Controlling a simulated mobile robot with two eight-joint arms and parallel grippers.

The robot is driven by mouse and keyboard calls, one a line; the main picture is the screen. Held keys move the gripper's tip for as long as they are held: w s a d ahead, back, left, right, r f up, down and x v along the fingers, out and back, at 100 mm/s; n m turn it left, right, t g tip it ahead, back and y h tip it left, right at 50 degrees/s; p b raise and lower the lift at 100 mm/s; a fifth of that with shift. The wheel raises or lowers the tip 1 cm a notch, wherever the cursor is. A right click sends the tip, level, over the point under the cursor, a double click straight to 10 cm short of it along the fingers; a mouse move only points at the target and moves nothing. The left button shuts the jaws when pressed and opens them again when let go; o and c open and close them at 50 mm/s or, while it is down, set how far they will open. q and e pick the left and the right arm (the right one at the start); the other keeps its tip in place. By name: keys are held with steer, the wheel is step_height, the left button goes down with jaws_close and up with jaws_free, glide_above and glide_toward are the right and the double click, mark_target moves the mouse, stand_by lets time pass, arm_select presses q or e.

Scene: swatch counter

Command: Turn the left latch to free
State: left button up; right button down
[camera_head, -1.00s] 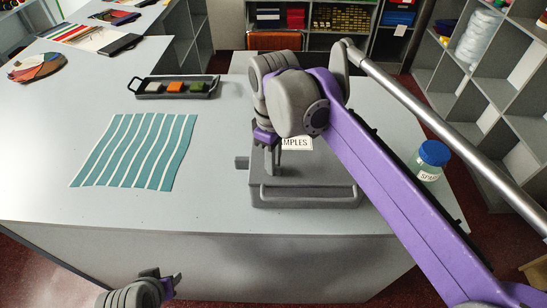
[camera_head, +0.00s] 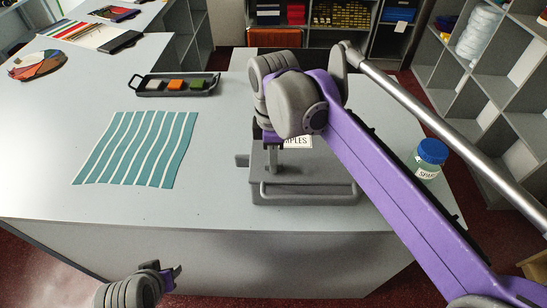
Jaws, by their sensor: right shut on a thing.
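A grey case (camera_head: 318,172) with a label reading "MPLES", its start covered, sits near the counter's front edge. A bar handle (camera_head: 305,192) runs along its front. My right gripper (camera_head: 271,163) points down at the left part of the case's top, shut on the left latch, which its fingers and wrist mostly hide. A grey tab (camera_head: 242,160) sticks out at the case's left side. My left gripper (camera_head: 172,277) is low in the picture, in front of the counter and away from the case; its finger gap is unclear.
A striped teal swatch (camera_head: 137,149) lies left of the case on the grey counter (camera_head: 60,200). A dark tray (camera_head: 150,91) with coloured blocks stands behind it. A blue-lidded jar (camera_head: 428,160) stands at the right, close to my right arm. The counter's front left is clear.

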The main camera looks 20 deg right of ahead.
stand_by(0.3)
steer(key=c, duration=0.9)
jaws_free()
step_height(320, 180, up, 11)
steer(key=shift+f+p, duration=0.1)
steer(key=shift+p, duration=0.35)
steer(key=shift+f, duration=0.1)
